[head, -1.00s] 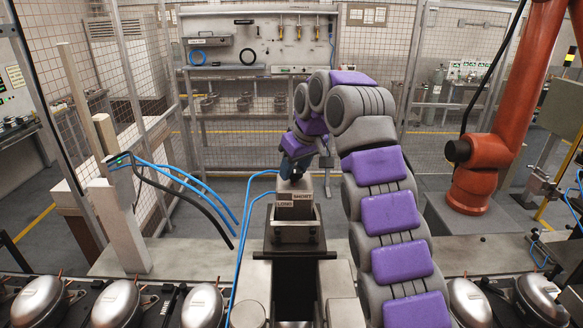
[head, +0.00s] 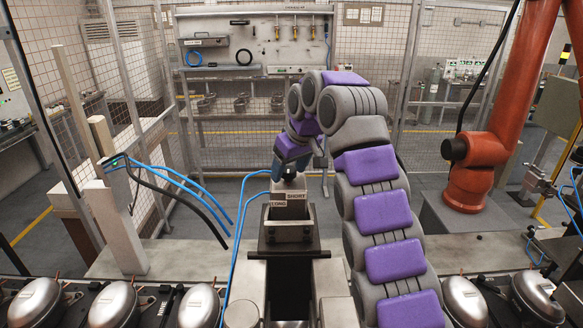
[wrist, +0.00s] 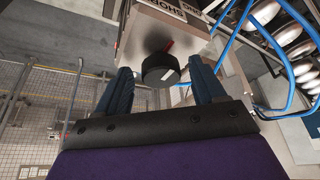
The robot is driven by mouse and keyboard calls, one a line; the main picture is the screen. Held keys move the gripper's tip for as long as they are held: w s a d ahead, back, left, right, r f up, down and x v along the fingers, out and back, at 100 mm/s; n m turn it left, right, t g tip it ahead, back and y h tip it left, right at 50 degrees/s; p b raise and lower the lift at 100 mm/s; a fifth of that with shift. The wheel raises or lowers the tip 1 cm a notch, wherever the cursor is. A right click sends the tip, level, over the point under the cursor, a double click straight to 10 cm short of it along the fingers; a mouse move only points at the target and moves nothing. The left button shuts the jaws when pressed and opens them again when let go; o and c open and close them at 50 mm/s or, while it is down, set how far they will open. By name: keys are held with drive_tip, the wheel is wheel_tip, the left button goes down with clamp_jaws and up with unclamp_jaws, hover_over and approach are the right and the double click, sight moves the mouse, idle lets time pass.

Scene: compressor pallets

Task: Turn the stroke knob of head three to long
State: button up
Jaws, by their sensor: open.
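The stroke head is a grey metal block (head: 287,212) at the middle of the head view, with a LONG label (head: 279,204) on the left and a SHORT label (head: 296,196) on the right. Its knob is a round black disc (wrist: 160,68) with a white mark, seen in the wrist view below a red mark (wrist: 168,46) on the block. My gripper (wrist: 162,72) is open, with a blue finger on either side of the knob and visible gaps between. In the head view my gripper (head: 282,174) is at the block's top; the knob there is mostly hidden. No head number is readable.
Blue hoses (head: 245,205) run left of the block. Silver compressors (head: 115,304) line the front on both sides. A white post (head: 118,225) stands left, an orange robot arm (head: 487,150) right. A mesh fence and tool board (head: 258,48) stand behind.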

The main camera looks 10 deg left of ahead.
drive_tip(key=shift+s+r, duration=0.1)
drive_tip(key=shift+r, duration=0.3)
drive_tip(key=p+v, duration=0.9)
drive_tip(key=v, duration=0.7)
drive_tip(key=shift+d, duration=0.25)
drive_tip(key=shift+d+r, duration=0.1)
drive_tip(key=shift+r, duration=0.05)
